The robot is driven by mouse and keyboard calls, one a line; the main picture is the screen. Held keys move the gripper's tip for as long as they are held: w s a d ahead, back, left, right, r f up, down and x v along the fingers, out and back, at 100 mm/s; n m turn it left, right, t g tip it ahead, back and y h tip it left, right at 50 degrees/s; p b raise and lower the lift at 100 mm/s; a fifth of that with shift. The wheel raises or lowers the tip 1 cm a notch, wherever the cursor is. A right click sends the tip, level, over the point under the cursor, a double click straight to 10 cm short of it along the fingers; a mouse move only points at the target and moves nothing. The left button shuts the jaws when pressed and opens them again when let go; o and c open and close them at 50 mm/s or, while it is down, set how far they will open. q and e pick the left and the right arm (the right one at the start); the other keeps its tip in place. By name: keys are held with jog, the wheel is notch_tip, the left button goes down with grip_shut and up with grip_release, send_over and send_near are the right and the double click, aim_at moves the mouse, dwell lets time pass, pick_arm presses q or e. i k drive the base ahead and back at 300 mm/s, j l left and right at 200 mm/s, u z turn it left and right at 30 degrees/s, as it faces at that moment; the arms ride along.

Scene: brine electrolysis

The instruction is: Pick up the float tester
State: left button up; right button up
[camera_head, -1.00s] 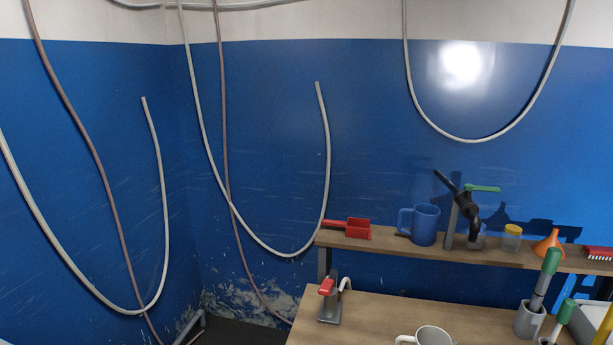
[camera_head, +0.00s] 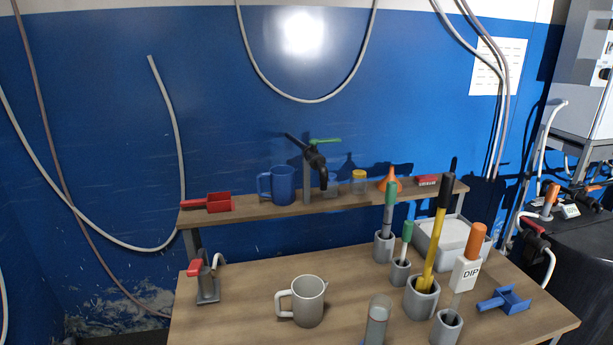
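No label in view reads float tester, so I cannot tell for certain which tool it is. On the table, an orange-handled tool with a white block marked DIP (camera_head: 467,272) stands upright in a grey holder (camera_head: 446,329). A taller green-handled tool (camera_head: 390,208) and a shorter green-handled tool (camera_head: 406,240) stand in grey holders behind it. A yellow stick with a black top (camera_head: 436,235) leans in another grey holder (camera_head: 421,300). A grey, round-topped cylinder (camera_head: 377,319) stands at the front edge of the picture, its base cut off. Neither gripper is in view.
The wooden table (camera_head: 240,320) also bears a grey mug (camera_head: 308,302), a red-handled clamp-like device (camera_head: 206,280), a blue scoop (camera_head: 504,300) and a pale bin (camera_head: 448,247). A raised shelf (camera_head: 240,212) holds a blue mug (camera_head: 283,186), red scoop (camera_head: 208,203) and orange funnel (camera_head: 390,180).

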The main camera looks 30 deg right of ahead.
aim_at(466, 268)
jog(key=z, duration=1.85)
